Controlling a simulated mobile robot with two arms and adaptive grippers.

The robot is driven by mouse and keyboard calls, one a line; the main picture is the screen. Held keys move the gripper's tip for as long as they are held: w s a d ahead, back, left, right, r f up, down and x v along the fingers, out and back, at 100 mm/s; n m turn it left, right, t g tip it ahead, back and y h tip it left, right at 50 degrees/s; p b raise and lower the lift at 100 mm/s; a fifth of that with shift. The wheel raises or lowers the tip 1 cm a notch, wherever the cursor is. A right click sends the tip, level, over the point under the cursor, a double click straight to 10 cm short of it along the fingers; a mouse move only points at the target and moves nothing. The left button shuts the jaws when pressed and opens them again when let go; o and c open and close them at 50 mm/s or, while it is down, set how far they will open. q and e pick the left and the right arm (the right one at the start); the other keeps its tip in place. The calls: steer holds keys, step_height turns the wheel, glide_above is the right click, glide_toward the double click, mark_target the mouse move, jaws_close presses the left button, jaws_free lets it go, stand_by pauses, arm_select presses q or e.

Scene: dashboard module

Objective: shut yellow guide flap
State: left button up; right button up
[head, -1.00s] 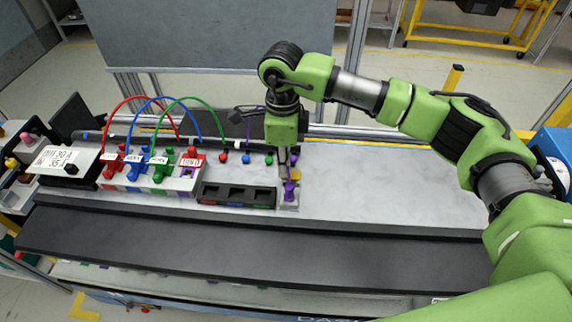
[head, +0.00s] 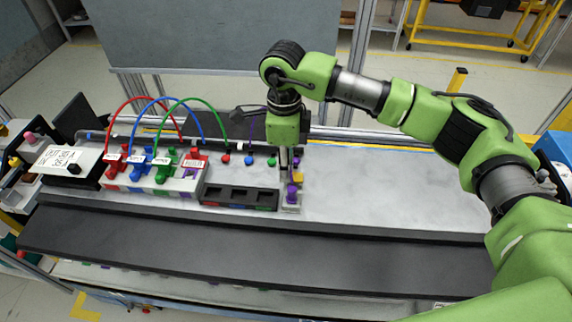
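The yellow guide flap (head: 298,177) shows as a small yellow piece beside a purple connector (head: 292,193) on a small grey block (head: 290,208), right of the black tray. Its exact angle is too small to tell. My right gripper (head: 287,170) points down just above and behind the purple connector, close to the yellow piece. Its fingers are small and partly hidden, so I cannot tell whether they are open or touching anything. My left gripper is not in view.
A black tray (head: 240,198) with compartments lies left of the block. Further left a white module (head: 150,181) carries red, blue and green connectors with arched cables. A white labelled box (head: 62,160) stands at far left. The grey worktop (head: 380,190) on the right is clear.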

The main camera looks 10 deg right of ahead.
step_height(320, 180, up, 11)
steer(key=shift+a+r, duration=0.15)
steer(key=shift+r, duration=0.05)
stand_by(0.6)
